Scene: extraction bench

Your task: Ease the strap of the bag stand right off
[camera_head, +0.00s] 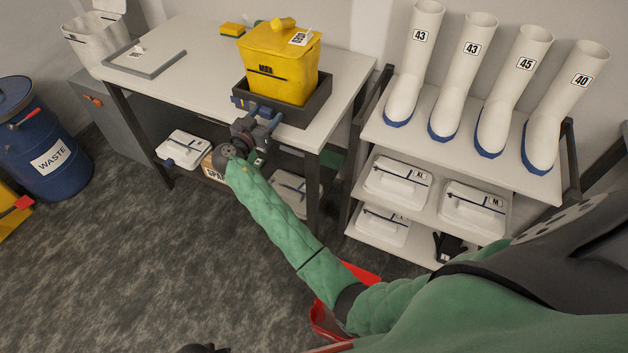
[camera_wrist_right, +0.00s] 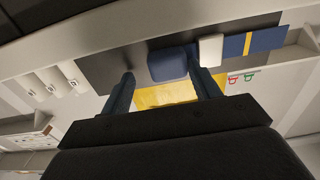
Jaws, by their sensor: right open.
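The bag stand is a dark tray-like frame (camera_head: 312,106) at the right end of the bench, and it shows as a dark wall in the right wrist view (camera_wrist_right: 100,70). A yellow bag or bin (camera_head: 278,70) marked MAX sits in it. On the stand's front are a blue block (camera_wrist_right: 167,62), a small white block (camera_wrist_right: 210,50) and a blue panel with a yellow stripe (camera_wrist_right: 255,41); I cannot tell which is the strap. My right gripper (camera_head: 262,122) is at this front, open; its fingers (camera_wrist_right: 163,88) are spread near the blue block, contact unclear. My left gripper is not clearly seen.
The bench top (camera_head: 192,52) is clear left of the stand, except a grey tray (camera_head: 172,67) and a sponge (camera_head: 233,29). A rack (camera_head: 400,137) with white boots stands to the right. A blue waste drum (camera_head: 45,140) stands far left.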

